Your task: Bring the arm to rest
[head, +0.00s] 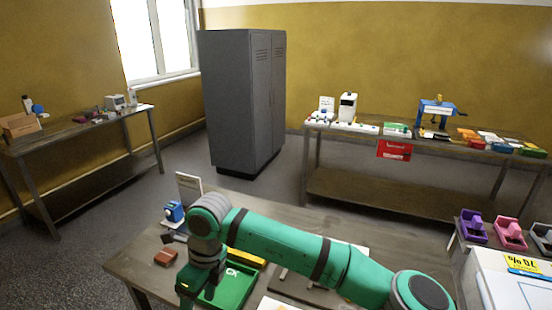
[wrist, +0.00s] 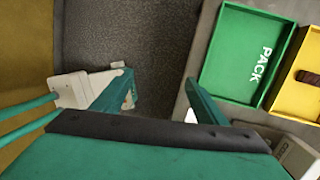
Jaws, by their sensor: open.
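My green arm reaches leftward across the near table (head: 140,268) in the head view. It bends down at its left end to my gripper (head: 187,290), which is partly cut off by the lower picture edge. In the wrist view my gripper (wrist: 163,92) has its two fingers well apart, with bare floor showing between them. Nothing is held. The green tray marked PACK (wrist: 232,70) lies right of the fingers, apart from them. It also shows in the head view (head: 238,288), partly hidden by my arm.
A yellow tray (wrist: 290,95) holding a brown piece adjoins the green one. A blue device (head: 174,211) and a brown block (head: 166,257) sit on the near table. A grey cabinet (head: 238,100) stands behind. Purple (head: 474,228) and pink (head: 509,234) holders are at right.

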